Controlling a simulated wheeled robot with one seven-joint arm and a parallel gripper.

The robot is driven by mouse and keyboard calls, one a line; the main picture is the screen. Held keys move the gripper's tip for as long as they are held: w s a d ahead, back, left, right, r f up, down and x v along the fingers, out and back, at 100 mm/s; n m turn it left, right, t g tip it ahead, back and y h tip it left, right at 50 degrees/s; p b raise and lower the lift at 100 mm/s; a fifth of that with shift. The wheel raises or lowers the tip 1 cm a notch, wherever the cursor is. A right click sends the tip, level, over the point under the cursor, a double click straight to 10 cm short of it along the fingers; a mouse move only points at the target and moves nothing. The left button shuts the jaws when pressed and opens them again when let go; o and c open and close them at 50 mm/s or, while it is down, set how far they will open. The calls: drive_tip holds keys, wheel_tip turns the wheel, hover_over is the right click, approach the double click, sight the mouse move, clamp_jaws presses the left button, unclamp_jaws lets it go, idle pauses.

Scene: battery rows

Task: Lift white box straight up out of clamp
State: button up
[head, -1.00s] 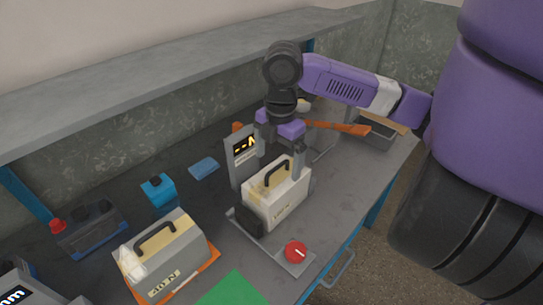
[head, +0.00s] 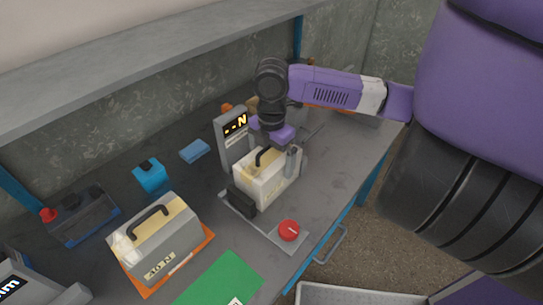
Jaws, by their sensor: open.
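The white box (head: 262,187) has a tan top and a dark handle (head: 263,156). It stands upright in the clamp (head: 247,218), a grey plate with a black jaw (head: 241,200) against the box's left side and a red knob (head: 289,230) at the front. My gripper (head: 275,155) points down over the box, its fingers around the top near the handle. It is open; one grey finger shows at the box's right side, and the other is mostly hidden. I cannot tell whether the fingers touch the box.
A grey display post (head: 232,142) stands close behind the box. A second box labelled 40 N (head: 158,243) sits on an orange mat at left. A shelf (head: 150,70) runs along the wall.

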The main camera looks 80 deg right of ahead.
drive_tip(key=shift+c, duration=0.4)
drive_tip(key=c, duration=1.7)
drive_tip(key=shift+r+p, duration=4)
drive_tip(key=shift+r, duration=1.1)
